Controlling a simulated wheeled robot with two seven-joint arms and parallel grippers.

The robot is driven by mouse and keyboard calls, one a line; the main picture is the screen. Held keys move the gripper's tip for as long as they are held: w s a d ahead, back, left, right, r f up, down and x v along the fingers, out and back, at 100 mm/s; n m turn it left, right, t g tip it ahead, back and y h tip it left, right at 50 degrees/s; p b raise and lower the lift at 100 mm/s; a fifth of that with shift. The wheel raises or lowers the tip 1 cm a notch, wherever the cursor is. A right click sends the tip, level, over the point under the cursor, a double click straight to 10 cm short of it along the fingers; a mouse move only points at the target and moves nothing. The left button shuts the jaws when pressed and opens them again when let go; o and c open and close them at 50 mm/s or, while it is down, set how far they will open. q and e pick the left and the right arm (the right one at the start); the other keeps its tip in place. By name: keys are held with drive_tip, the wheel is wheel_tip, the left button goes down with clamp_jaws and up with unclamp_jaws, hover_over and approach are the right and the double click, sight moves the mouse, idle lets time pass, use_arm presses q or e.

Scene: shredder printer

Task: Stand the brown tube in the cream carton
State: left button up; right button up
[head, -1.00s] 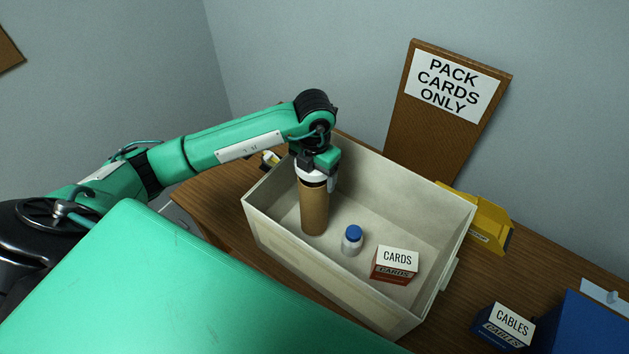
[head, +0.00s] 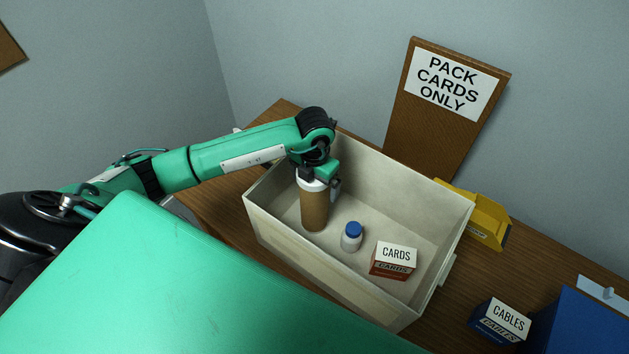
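The cream carton (head: 270,231) is an open box on the wooden table in the middle of the head view. The brown tube (head: 315,211) is upright inside its left part, near the left end. The tube's upper end is pale, and its base is at or close to the carton floor; I cannot tell if it touches. My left gripper (head: 317,180) reaches in from above and is shut on the tube's upper end, its fingers partly hidden by the wrist. My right gripper is out of view.
Inside the carton, a blue-capped white bottle (head: 351,237) stands right of the tube, with a red cards box (head: 391,262) further right. A yellow tray (head: 479,218), a cables box (head: 498,324) and a blue bin (head: 583,325) are outside. A sign board (head: 425,135) leans behind.

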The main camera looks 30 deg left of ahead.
use_arm(q)
wheel_tip(320, 180, up, 11)
drive_tip(key=b, duration=0.3)
drive_tip(key=shift+b, duration=0.4)
drive_tip(key=shift+r, duration=0.45)
